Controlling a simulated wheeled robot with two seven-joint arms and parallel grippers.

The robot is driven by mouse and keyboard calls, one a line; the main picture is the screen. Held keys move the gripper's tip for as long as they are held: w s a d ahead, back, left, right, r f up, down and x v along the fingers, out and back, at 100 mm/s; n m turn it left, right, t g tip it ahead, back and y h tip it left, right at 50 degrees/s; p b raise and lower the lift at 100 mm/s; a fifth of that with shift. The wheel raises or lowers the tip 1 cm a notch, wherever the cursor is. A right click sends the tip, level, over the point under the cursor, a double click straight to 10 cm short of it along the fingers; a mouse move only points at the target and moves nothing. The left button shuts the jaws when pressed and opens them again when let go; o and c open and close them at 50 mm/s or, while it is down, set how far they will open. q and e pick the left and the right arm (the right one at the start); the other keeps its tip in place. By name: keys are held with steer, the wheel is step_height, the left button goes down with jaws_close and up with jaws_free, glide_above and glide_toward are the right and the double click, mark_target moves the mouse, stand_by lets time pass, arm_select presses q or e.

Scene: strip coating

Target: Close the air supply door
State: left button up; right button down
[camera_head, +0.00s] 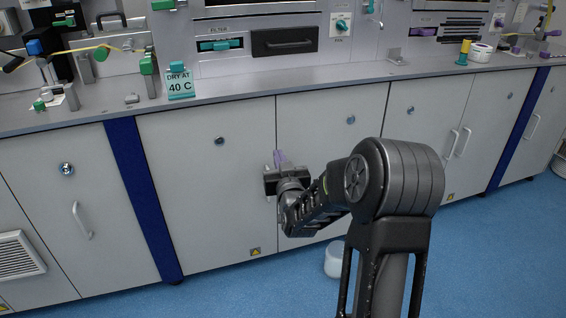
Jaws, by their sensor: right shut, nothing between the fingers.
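Grey cabinet doors line the front below the counter. The door left of the middle seam (200,200) and the door right of it (325,132) both look flush with the cabinet front. No readable label shows which one is the air supply door. My right gripper (279,158) is shut and empty, in front of the seam between these two doors. Its purplish tips are close to the door faces; I cannot tell whether they touch. My right wrist and forearm hide the lower part of the right door and any handle there. My left gripper is out of view.
The counter (240,88) above carries a "DRY AT 40 C" sign (180,85) and several fittings. Blue posts (143,200) divide the cabinets. A white round container (334,260) stands on the blue floor (480,260) near my arm.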

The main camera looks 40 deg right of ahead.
steer(key=v, duration=0.3)
steer(key=shift+s+d, duration=0.1)
steer(key=shift+s, duration=0.1)
steer(key=shift+f, duration=0.1)
stand_by(0.3)
